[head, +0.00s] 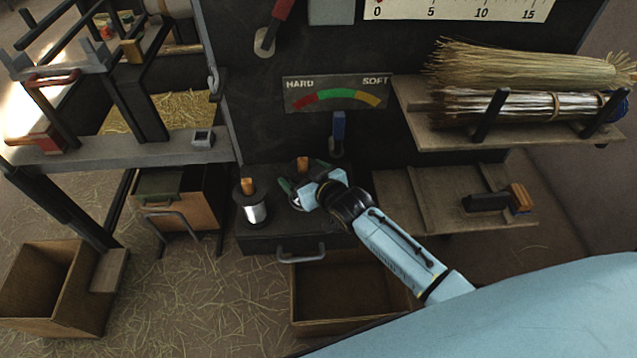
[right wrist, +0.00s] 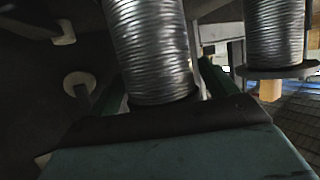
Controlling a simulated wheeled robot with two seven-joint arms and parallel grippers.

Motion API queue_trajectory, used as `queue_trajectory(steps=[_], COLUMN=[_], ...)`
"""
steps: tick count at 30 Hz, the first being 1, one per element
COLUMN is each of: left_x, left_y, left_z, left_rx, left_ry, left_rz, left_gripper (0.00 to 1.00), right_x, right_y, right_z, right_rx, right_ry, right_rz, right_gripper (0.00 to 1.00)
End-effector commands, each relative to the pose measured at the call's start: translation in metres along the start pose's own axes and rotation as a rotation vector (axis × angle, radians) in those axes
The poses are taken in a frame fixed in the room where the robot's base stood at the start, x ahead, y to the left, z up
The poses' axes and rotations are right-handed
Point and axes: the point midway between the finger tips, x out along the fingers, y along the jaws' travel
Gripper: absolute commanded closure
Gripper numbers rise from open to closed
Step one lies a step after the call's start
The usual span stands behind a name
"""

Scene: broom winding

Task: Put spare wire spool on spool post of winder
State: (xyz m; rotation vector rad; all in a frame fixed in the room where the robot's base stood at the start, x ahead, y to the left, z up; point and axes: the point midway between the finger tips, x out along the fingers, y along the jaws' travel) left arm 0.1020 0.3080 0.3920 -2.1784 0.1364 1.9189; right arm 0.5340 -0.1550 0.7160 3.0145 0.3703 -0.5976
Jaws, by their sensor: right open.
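My right gripper (head: 299,182) reaches in over a dark drawer box, with its fingers spread around a wire spool. In the right wrist view this spool of grey wire (right wrist: 154,45) stands between the two open green fingers (right wrist: 160,88). In the head view the gripper mostly hides it; an orange-brown wooden tip (head: 303,163) shows just behind. A second wire spool (head: 252,212) with a dark flange and wooden tip stands upright to the left; it also shows in the right wrist view (right wrist: 275,35). I cannot tell which post belongs to the winder. My left gripper is out of view.
The drawer box (head: 262,245) has a grey handle, with an open wooden bin (head: 340,290) below. A shelf (head: 450,133) with broom bundles is at right. A wooden frame bench (head: 150,152) is at left. A blue-handled lever (head: 338,125) hangs behind the gripper.

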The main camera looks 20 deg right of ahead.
Motion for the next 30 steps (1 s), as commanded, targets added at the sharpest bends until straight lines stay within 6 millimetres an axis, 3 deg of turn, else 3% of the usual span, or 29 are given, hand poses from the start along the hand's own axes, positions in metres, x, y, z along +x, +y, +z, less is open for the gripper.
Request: queue_trajectory(steps=[1, 12, 21, 30], left_x=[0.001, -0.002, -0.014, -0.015], left_y=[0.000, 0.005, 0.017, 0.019], left_z=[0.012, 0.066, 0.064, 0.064], left_rx=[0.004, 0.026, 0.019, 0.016], left_ry=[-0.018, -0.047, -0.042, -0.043], left_rz=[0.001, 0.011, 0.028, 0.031], left_gripper=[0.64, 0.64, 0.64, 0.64], right_x=[-0.006, -0.063, -0.110, -0.117], right_y=[0.000, 0.000, 0.000, 0.000], right_z=[0.001, -0.001, 0.001, 0.001], right_rx=[0.000, 0.000, 0.000, -0.001], right_ry=[-0.003, -0.003, -0.003, -0.002], right_rz=[0.000, 0.000, 0.000, 0.001], right_gripper=[0.15, 0.15, 0.15, 0.15])
